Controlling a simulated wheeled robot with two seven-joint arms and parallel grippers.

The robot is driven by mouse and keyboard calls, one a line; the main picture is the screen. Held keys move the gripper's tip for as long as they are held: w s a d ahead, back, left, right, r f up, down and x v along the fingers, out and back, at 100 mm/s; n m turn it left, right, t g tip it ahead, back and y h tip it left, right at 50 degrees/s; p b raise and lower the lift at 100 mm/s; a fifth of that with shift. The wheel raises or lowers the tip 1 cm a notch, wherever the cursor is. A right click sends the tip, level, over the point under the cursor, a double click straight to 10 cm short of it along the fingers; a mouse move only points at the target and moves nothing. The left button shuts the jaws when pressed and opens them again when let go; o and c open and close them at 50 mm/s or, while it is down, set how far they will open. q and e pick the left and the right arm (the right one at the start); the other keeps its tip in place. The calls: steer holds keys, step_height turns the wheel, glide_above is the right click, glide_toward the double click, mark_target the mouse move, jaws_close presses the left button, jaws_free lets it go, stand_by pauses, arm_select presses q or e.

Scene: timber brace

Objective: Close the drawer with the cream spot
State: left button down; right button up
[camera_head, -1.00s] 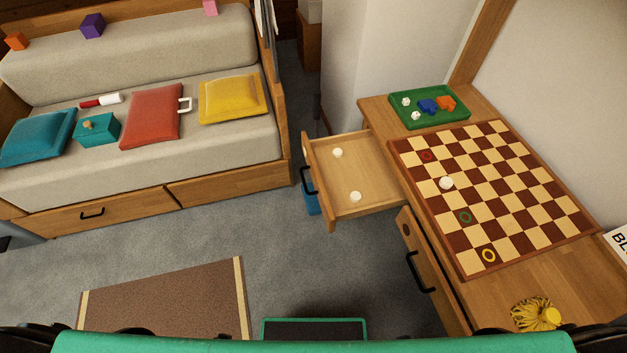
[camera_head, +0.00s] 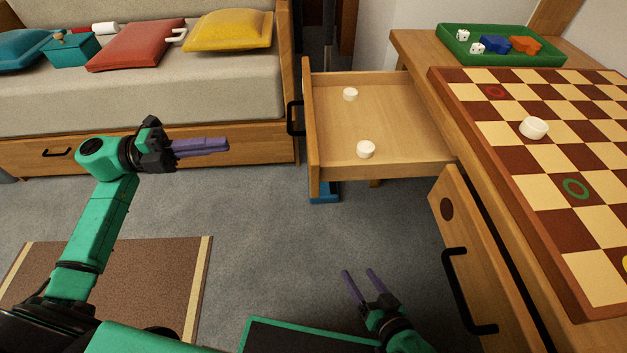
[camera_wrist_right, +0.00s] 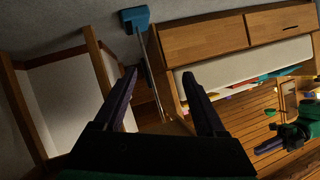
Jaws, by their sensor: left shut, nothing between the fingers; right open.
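The upper desk drawer (camera_head: 390,140) is pulled out to the left, with two white round pieces (camera_head: 350,94) inside. Its front carries a black handle (camera_head: 294,118); I see that front nearly edge-on, so a cream spot on it cannot be made out. The drawer below (camera_head: 480,270) has a dark brown spot (camera_head: 447,209) and a black handle. My left gripper (camera_head: 226,146) is shut and empty, left of the open drawer and apart from it. My right gripper (camera_head: 358,271) is open and empty, below the open drawer; its fingers also show in the right wrist view (camera_wrist_right: 158,77).
A checkerboard (camera_head: 545,150) and a green tray (camera_head: 500,57) with dice lie on the desk. A sofa (camera_head: 200,100) with cushions stands behind my left gripper. A blue object (camera_head: 324,192) is under the open drawer. Carpet between the grippers is clear.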

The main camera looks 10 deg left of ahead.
arm_select(q)
steer(key=w+d+m+g+b, duration=0.1)
steer(key=w+d+b, duration=0.1)
steer(key=d, duration=1.2)
steer(key=shift+w, duration=0.25)
arm_select(e)
step_height(320, 180, down, 2)
steer(key=shift+a+f+t, duration=0.15)
steer(key=shift+f+t, duration=0.05)
steer(key=shift+t, duration=0.2)
